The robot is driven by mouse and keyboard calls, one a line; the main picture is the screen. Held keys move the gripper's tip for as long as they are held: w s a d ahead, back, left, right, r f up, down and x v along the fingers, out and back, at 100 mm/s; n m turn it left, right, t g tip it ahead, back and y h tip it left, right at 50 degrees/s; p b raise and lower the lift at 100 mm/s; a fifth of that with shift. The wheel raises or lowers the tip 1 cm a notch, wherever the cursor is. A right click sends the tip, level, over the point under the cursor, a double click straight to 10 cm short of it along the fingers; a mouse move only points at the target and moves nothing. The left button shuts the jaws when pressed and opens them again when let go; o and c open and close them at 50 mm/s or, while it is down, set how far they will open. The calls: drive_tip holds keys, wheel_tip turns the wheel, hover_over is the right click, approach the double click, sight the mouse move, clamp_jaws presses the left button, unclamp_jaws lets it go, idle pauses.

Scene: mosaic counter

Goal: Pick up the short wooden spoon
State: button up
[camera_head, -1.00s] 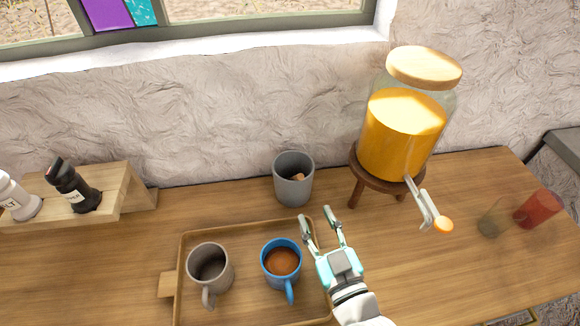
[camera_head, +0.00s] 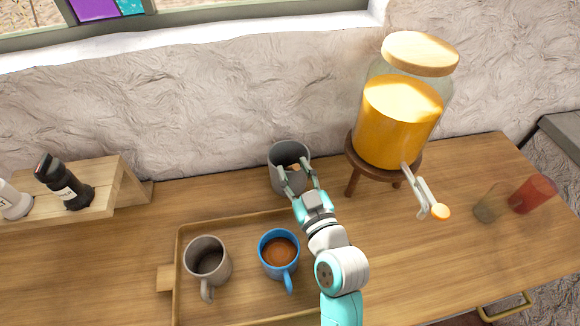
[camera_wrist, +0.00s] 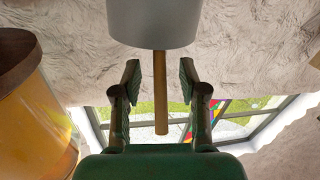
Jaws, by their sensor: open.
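A short wooden spoon (camera_wrist: 160,95) stands in a grey cup (camera_head: 274,177) at the back of the counter. In the wrist view, which is upside down, its plain handle sticks out of the grey cup (camera_wrist: 155,22). My gripper (camera_head: 293,167) is at the cup's mouth in the head view, fingers pointing toward the wall. In the wrist view my gripper (camera_wrist: 160,76) is open, with one finger on each side of the handle and a gap on both sides. The part of the spoon inside the cup is hidden.
A wooden tray (camera_head: 178,265) holds a grey-brown mug (camera_head: 207,262) and a blue mug (camera_head: 279,255). A juice dispenser (camera_head: 398,125) stands right of the cup on a wooden stand (camera_head: 353,180). Red glass (camera_head: 532,193) is far right; a shaker shelf (camera_head: 125,190) is left.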

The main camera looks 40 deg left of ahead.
drive_tip(key=shift+x, duration=0.75)
drive_tip(key=shift+c, duration=0.2)
clamp_jaws()
drive_tip(key=shift+r, duration=0.1)
